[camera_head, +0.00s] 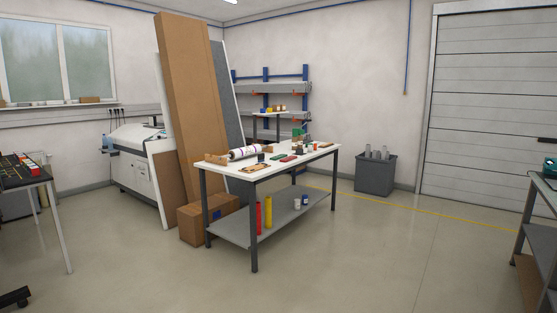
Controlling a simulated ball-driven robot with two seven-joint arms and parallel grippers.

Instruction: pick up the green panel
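A white-topped worktable (322,157) stands in the middle of the room, a few steps off. A small flat dark green piece (278,157) lies on its top near the middle. A small green upright thing (298,133) shows near the table's back edge, partly hidden by other items. Both are too small to tell which is the green panel. Neither of my grippers is in view.
Small items, including a white roll (244,152), crowd the tabletop. Tall brown boards (195,90) and a cardboard box (207,214) stand left of it. A grey bin (375,174) is behind right. A dark bench (28,178) is far left. The front floor is clear.

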